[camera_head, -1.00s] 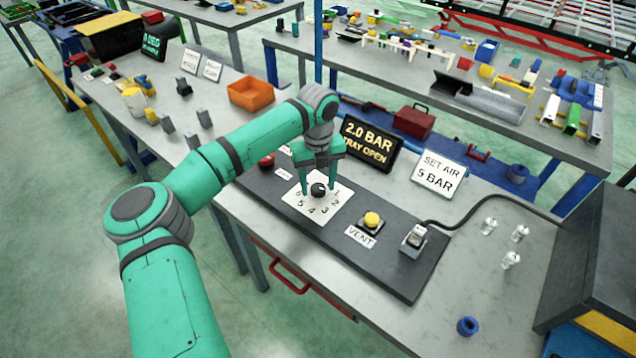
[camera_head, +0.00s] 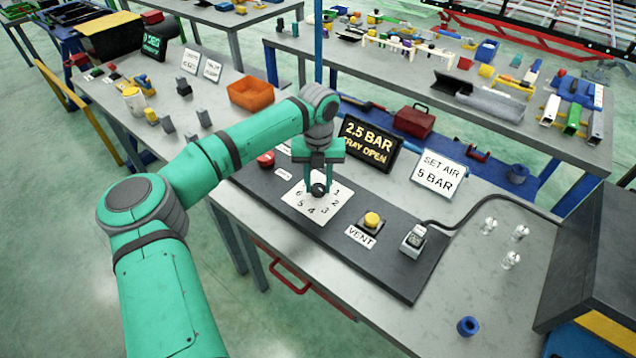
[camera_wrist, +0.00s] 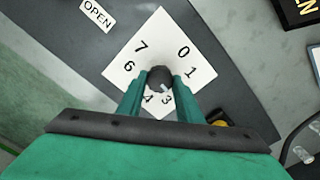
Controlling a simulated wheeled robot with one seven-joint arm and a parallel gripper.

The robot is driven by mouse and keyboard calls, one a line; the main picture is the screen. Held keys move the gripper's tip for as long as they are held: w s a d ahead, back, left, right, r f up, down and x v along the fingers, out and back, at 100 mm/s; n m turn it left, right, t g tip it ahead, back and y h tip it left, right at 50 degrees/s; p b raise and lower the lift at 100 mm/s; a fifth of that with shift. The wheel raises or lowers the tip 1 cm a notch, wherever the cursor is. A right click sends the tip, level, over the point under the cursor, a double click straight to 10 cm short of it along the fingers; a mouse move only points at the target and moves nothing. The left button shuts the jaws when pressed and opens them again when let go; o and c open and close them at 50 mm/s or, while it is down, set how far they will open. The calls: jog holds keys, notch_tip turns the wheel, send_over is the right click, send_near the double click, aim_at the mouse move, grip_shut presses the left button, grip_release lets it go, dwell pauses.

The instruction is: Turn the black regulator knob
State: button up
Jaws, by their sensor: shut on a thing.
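The black regulator knob (camera_head: 319,189) stands on a white numbered dial plate (camera_head: 300,205) on the dark panel. The knob also shows in the wrist view (camera_wrist: 159,77), with the numbers of the plate (camera_wrist: 143,28) around it. My gripper (camera_head: 318,186) points down over the plate and is shut on the knob, one finger on each side. In the wrist view the fingers (camera_wrist: 158,90) hide part of the plate's near side. The display (camera_head: 368,140) behind reads 2.5 BAR, TRAY OPEN. A white sign (camera_head: 438,173) reads SET AIR 5 BAR.
A yellow button (camera_head: 371,220) marked VENT and a small grey gauge block (camera_head: 414,238) with a black hose stand to the right on the panel. A red button (camera_head: 266,160) is to the left. An orange bin (camera_head: 250,94) stands further back.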

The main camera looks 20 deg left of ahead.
aim_at(318, 187)
jog(key=m, duration=0.4)
jog(key=shift+m, duration=0.3)
jog(key=m, duration=1)
jog(key=shift+a+m, duration=0.1)
jog(key=shift+m, duration=2.6)
jog(key=o, duration=1)
jog(key=shift+o, duration=0.2)
jog(key=shift+r, duration=0.15)
notch_tip(318, 187, up, 10)
jog(key=shift+r, duration=0.25)
